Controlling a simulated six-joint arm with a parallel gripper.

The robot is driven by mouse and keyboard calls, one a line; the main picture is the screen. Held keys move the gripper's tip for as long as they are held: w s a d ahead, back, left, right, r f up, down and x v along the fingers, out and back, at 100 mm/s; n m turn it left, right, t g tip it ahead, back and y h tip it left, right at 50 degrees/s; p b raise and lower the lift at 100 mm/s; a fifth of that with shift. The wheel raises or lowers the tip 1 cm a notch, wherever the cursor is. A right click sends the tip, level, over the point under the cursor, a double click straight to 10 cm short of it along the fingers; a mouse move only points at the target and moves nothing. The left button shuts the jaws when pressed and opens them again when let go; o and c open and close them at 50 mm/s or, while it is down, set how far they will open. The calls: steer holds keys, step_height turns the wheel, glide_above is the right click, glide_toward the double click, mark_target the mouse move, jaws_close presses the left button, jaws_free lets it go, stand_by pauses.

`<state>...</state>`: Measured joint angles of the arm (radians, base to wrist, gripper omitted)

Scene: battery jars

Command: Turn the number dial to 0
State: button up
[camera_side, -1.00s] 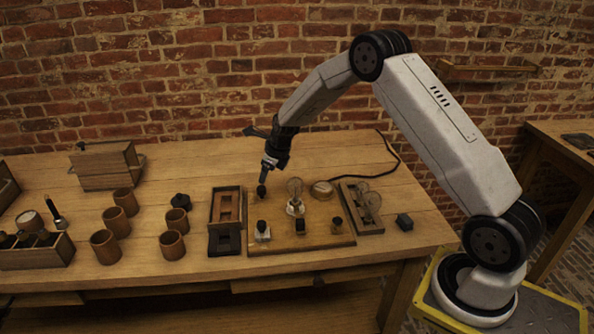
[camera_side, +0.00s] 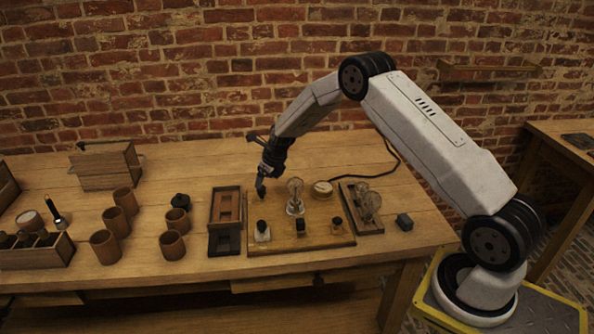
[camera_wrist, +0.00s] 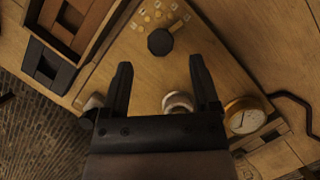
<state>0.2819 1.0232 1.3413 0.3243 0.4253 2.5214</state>
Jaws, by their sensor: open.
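The number dial (camera_wrist: 160,42) is a dark faceted knob on the wooden board (camera_wrist: 135,75). In the wrist view a tan pointer sticks out from it toward the upper right. Small pale marks (camera_wrist: 148,14) lie in an arc on its far side, too small to read. My gripper (camera_wrist: 159,72) is open and empty. Its two dark fingers point toward the dial, which shows between and beyond the fingertips, apart from them. In the side view my gripper (camera_side: 260,188) hangs over the board's far left part and hides the dial's detail.
A glass bulb (camera_side: 295,188) stands right of my gripper, with a round gauge (camera_side: 322,188) behind it. A wooden tray (camera_side: 225,210) lies left of the board, several brown cups (camera_side: 172,244) farther left.

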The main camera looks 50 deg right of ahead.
mark_target(262, 188)
steer(key=shift+x, duration=2.25)
jaws_close()
